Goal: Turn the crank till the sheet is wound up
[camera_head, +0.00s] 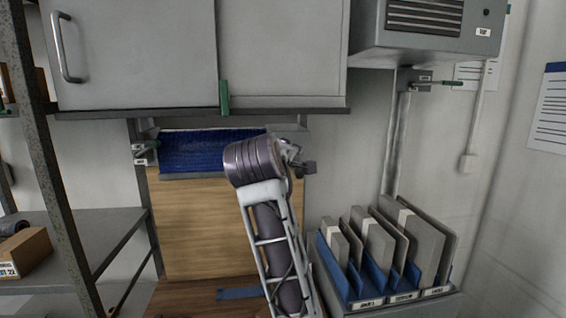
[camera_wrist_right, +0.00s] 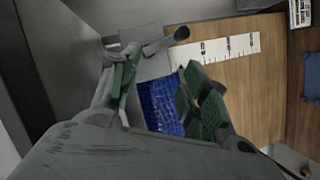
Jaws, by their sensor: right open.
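The blue sheet (camera_head: 208,150) hangs as a short textured band under the grey cabinet in the head view, its right end hidden by my right arm. It also shows between my fingers in the right wrist view (camera_wrist_right: 160,105). A grey lever with a dark rounded knob (camera_wrist_right: 181,34), which looks like the crank, lies just beyond the fingertips there. My right gripper (camera_wrist_right: 160,75) is open, its green-padded fingers apart and nothing clearly held. In the head view its fingers are hidden behind my wrist. My left gripper is not in view.
A wooden panel (camera_head: 190,225) stands below the sheet. A white marked scale (camera_wrist_right: 230,50) lies beyond the right fingers. A blue rack of grey folders (camera_head: 345,283) stands right of my arm. The cabinet (camera_head: 135,55) hangs above; a shelf with a box (camera_head: 25,253) is at left.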

